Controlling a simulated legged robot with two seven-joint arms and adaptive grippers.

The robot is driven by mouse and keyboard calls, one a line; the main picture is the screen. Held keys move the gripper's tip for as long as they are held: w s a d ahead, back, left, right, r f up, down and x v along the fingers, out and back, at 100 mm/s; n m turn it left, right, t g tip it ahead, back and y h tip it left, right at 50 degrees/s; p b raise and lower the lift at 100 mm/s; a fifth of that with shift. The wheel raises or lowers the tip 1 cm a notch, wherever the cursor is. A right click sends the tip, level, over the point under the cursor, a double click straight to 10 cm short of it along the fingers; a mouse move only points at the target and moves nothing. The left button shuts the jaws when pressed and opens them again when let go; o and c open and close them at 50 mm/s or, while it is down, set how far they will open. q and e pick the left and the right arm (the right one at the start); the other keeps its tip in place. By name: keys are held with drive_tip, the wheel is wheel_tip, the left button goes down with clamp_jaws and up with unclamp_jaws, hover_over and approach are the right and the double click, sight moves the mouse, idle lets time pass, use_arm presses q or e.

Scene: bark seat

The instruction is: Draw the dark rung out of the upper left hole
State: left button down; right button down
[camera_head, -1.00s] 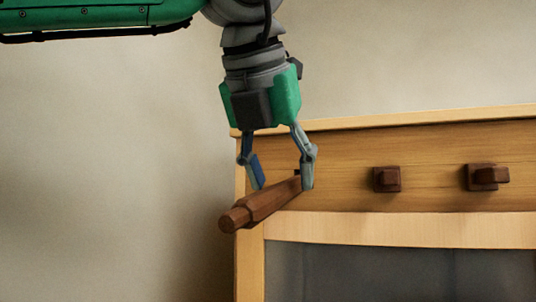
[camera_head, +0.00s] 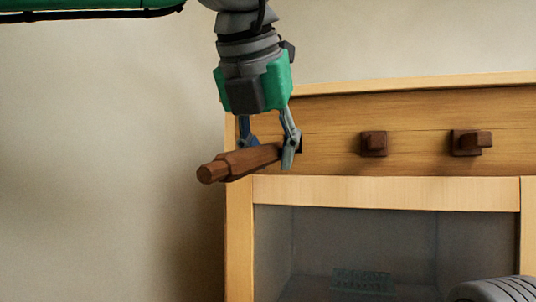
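The dark rung (camera_head: 250,160) is a brown faceted rod with a thicker middle and a narrower free end at left. It slants out from the upper left of the wooden back rail. My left gripper (camera_head: 268,153) comes down from above and is shut on the rung, one finger in front and one partly hidden behind.
Two more dark pegs, a middle one (camera_head: 373,144) and a right one (camera_head: 471,142), stick out of the back rail (camera_head: 420,115). A pale lower rail (camera_head: 400,193) and left post (camera_head: 239,240) frame a grey panel. Left of the post is open room before a plain wall.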

sight(243, 152)
use_arm(q)
drive_tip(key=shift+s+d, duration=0.1)
drive_tip(key=shift+d, duration=0.05)
drive_tip(key=shift+s+f+b, duration=0.1)
drive_tip(key=shift+s+b, duration=0.3)
drive_tip(key=shift+s, duration=0.05)
drive_tip(key=shift+s+a+b, duration=0.25)
drive_tip(key=shift+s+a, duration=0.05)
drive_tip(key=shift+s, duration=0.35)
drive_tip(key=shift+s+a+b, duration=0.25)
drive_tip(key=shift+s+a, duration=0.05)
drive_tip(key=shift+s, duration=0.3)
drive_tip(key=shift+s+a+b, duration=0.3)
drive_tip(key=shift+s+b, duration=0.05)
drive_tip(key=shift+s, duration=0.65)
drive_tip(key=shift+s+a+b, duration=0.3)
drive_tip(key=shift+s+b, duration=0.05)
drive_tip(key=shift+s, duration=0.6)
drive_tip(key=shift+s+a+b, duration=0.3)
drive_tip(key=shift+s+b, duration=0.05)
drive_tip(key=shift+s, duration=0.65)
drive_tip(key=shift+s+a, duration=0.15)
drive_tip(key=shift+s, duration=0.2)
